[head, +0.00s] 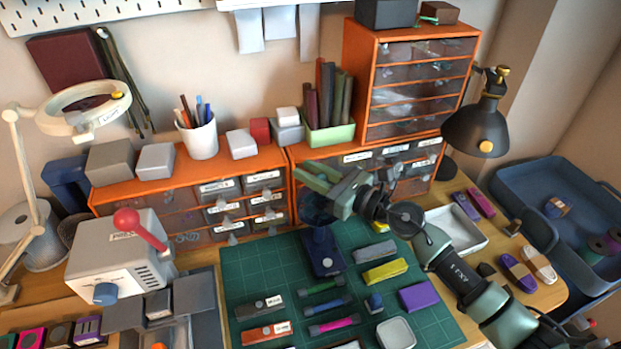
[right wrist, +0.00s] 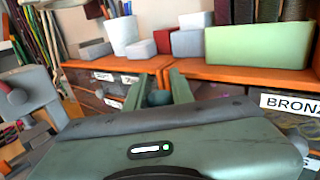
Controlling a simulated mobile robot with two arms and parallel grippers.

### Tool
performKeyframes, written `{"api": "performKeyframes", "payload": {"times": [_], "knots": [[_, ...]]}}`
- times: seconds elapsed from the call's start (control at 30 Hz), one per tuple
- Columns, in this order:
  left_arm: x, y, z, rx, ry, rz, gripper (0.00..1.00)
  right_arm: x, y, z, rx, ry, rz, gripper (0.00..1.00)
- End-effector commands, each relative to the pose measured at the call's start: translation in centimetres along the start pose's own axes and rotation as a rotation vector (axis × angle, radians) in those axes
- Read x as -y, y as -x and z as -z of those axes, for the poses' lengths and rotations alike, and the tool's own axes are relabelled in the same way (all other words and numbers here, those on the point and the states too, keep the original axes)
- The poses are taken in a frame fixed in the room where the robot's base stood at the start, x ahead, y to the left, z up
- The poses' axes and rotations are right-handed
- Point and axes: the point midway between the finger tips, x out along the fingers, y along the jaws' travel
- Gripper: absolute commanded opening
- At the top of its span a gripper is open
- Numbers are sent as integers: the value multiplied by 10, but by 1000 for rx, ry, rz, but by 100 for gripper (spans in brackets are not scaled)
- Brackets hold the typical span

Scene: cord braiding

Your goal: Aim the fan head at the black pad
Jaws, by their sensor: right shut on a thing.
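A small dark blue fan stands on the green cutting mat (head: 385,262). Its round head (head: 316,211) sits above a flat navy base (head: 323,254). My right gripper (head: 312,184) reaches in from the right and is shut on the fan head at its top. In the right wrist view, a dark blue rounded part of the fan head (right wrist: 158,98) shows between the two green fingers. The gripper partly hides the head, so its exact facing is hard to tell. I cannot make out for certain which dark thing is the black pad. My left gripper is not in view.
Bars, pouches and a white dish (head: 396,333) lie on the mat around the fan. Orange drawer units (head: 190,173) stand close behind it. A grey machine with a red knob (head: 120,258) stands left; a white tray (head: 457,230) and a black lamp (head: 478,125) are right.

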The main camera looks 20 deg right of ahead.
Motion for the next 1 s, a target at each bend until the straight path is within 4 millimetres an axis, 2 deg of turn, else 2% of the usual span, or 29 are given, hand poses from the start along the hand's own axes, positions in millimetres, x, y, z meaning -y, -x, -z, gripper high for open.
{"api": "performKeyframes", "payload": {"times": [0.37, 0.4, 0.43, 0.47, 0.8, 0.87, 1.0], "knots": [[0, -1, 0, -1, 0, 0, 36, 0, 0, 0, -2, -1, -4, 0], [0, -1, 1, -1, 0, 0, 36, 0, 0, 0, -1, -1, -4, 32], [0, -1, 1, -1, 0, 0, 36, 0, 0, 0, -1, -1, -3, 40], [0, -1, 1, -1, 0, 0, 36, 0, 0, 0, -1, -1, -3, 43], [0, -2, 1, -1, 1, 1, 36, 0, 2, 1, -1, -1, -2, 43], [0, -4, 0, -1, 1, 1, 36, 1, 7, 2, -2, -1, -2, 43], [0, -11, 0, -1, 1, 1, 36, 0, 29, 4, -5, 1, -4, 43]]}}
